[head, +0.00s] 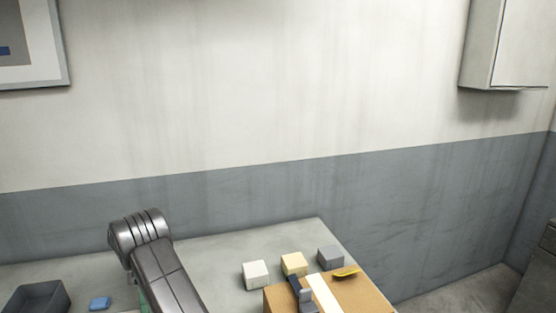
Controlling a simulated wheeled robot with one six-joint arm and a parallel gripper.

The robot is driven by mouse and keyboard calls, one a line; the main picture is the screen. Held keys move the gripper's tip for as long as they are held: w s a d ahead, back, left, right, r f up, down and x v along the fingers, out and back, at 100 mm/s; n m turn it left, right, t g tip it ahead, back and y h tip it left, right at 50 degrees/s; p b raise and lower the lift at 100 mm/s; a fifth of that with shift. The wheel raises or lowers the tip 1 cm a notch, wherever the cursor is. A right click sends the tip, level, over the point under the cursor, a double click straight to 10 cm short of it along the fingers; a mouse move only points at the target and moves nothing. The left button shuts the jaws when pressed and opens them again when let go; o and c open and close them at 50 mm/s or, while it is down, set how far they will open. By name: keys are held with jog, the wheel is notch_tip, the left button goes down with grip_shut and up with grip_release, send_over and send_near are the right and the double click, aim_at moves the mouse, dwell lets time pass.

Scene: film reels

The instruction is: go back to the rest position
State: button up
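My arm (160,262) shows at the lower left as dark grey metal links. It rises to a rounded joint and slopes down out of the bottom edge. My gripper is not in view, so whether it holds anything is hidden. No film reel shows clearly in this view.
A grey table (215,262) carries a white block (256,275), a cream block (294,264) and a grey block (330,257). A cardboard box (365,291) with a yellow item (346,272) and a dark tool (302,293) stands in front. A dark tray (38,297) and blue block (100,303) lie left.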

jog(key=shift+f, duration=0.5)
jog(key=shift+s+d+r+t+y, duration=0.15)
jog(key=shift+s+r+t+y, duration=0.2)
jog(key=shift+t, duration=0.55)
jog(key=shift+s+d+r+t+y, duration=0.1)
jog(key=shift+s+t+y, duration=0.25)
jog(key=shift+t, duration=0.55)
jog(key=shift+s+d+r+t+y+b, duration=0.1)
jog(key=shift+s+t+y+b, duration=0.15)
jog(key=shift+t, duration=0.2)
jog(key=shift+s+d+f+t+b, duration=0.15)
jog(key=shift+t+b, duration=0.15)
jog(key=shift+t, duration=0.2)
jog(key=shift+s+a+r+t+y+b, duration=0.1)
jog(key=shift+s+r+t+y+b, duration=0.15)
jog(key=shift+t, duration=0.2)
jog(key=t+b, duration=0.1)
jog(key=s+t+b, duration=0.1)
jog(key=b, duration=0.1)
jog(key=shift+d+f+t+y, duration=0.15)
jog(key=shift+d+t+y, duration=0.15)
jog(key=shift+t, duration=0.1)
notch_tip(320, 180, up, 12)
jog(key=shift+r+b, duration=0.25)
jog(key=shift+b, duration=0.15)
